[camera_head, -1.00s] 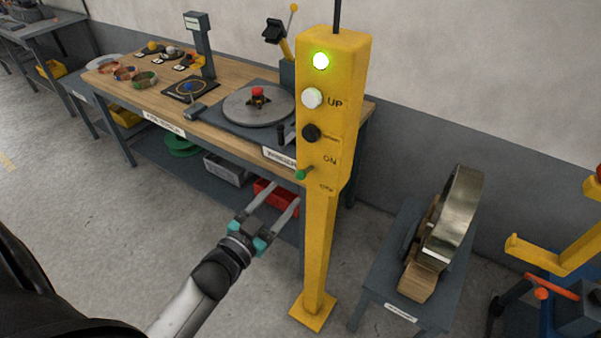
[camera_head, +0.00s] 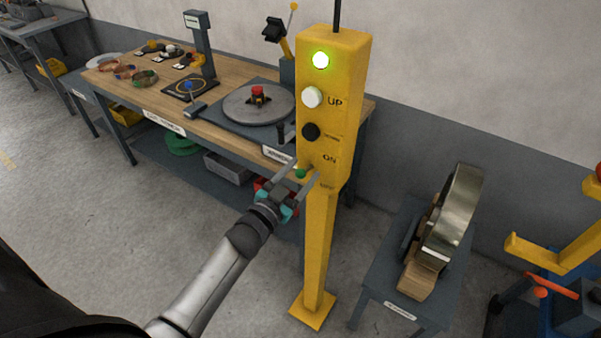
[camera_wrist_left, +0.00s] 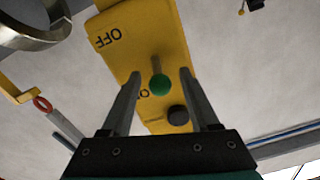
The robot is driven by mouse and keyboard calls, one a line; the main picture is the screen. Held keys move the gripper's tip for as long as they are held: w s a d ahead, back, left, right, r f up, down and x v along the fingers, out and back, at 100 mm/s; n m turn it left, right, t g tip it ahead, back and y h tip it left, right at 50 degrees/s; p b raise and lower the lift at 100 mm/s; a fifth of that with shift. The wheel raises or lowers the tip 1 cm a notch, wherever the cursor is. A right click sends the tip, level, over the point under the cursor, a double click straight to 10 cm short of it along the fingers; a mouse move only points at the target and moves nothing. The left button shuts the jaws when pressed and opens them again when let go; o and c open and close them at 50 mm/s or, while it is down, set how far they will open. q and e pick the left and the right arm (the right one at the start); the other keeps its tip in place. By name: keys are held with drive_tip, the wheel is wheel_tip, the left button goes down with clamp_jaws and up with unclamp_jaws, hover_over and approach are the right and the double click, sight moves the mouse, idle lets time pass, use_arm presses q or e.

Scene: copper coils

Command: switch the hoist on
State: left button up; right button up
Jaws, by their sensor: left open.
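The yellow hoist control post (camera_head: 318,240) stands in the middle of the head view with its lamp (camera_head: 320,60) lit green. Below the lamp are a white UP button (camera_head: 312,97), a black button (camera_head: 310,131) and a green-tipped lever (camera_head: 300,173) between the ON and OFF labels. My left gripper (camera_head: 304,178) is open at the lever. In the left wrist view the green lever knob (camera_wrist_left: 160,85) sits between the two spread fingers (camera_wrist_left: 158,90), with a gap on each side. The OFF label (camera_wrist_left: 108,38) shows there too. My right gripper is not in view.
A workbench (camera_head: 225,137) with a round turntable (camera_head: 258,106) stands behind the post. A small stand (camera_head: 375,275) with a metal coil (camera_head: 455,215) is to the right, and a yellow hook (camera_head: 545,250) is at the far right. Floor at the left is clear.

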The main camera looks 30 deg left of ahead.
use_arm(q)
clamp_jaws()
idle(0.3)
drive_tip(key=g+p, duration=0.1)
drive_tip(key=p, duration=0.3)
drive_tip(key=shift+r, duration=0.4)
drive_tip(key=shift+w+p, duration=0.1)
drive_tip(key=shift+p, duration=0.35)
drive_tip(key=shift+f, duration=0.1)
unclamp_jaws()
